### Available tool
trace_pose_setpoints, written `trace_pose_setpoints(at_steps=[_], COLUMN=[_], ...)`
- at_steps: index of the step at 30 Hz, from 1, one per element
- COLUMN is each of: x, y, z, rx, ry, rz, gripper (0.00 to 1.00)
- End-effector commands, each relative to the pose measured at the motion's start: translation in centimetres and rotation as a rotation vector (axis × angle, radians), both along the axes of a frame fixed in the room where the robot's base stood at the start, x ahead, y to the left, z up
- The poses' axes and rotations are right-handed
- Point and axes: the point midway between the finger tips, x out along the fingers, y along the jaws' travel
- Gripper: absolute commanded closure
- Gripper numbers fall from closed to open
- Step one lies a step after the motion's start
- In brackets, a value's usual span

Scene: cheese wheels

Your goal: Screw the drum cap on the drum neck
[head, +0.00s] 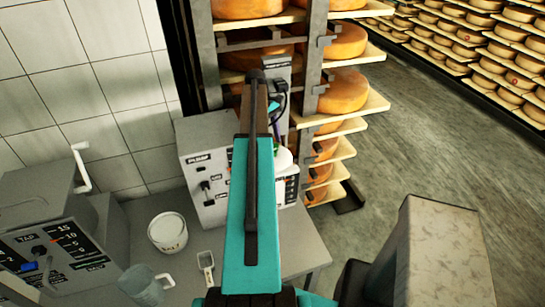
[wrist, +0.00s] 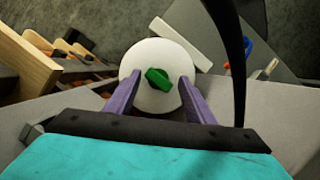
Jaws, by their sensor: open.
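The drum (wrist: 158,52) is white and round, seen from above in the wrist view. The drum cap (wrist: 157,79) is green with a raised grip and shows over the middle of the drum top. The drum neck is hidden beneath it, and I cannot tell how the cap sits on it. My gripper (wrist: 160,80) is open, with one purple finger on each side of the cap and a gap on both sides. In the head view my teal arm covers most of this spot; only part of the white drum (head: 285,159) shows beside it.
A grey pump box (head: 204,165) stands left of my arm on the grey table (head: 300,245). A white tub (head: 168,232), a small scoop (head: 206,263), a clear jug (head: 143,284) and a tap box (head: 50,245) are further left. Cheese shelves (head: 340,125) rise behind.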

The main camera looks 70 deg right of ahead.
Motion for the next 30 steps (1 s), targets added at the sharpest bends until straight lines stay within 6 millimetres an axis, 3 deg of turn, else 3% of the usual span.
trace_pose_setpoints(at_steps=[3, 30], x=[-0.1, -3.3], y=[0.3, 8.4], z=[0.8, 1.5], rx=[0.0, 0.0], ry=[-0.001, -0.001], rz=[0.0, 0.0], gripper=[0.51, 0.51])
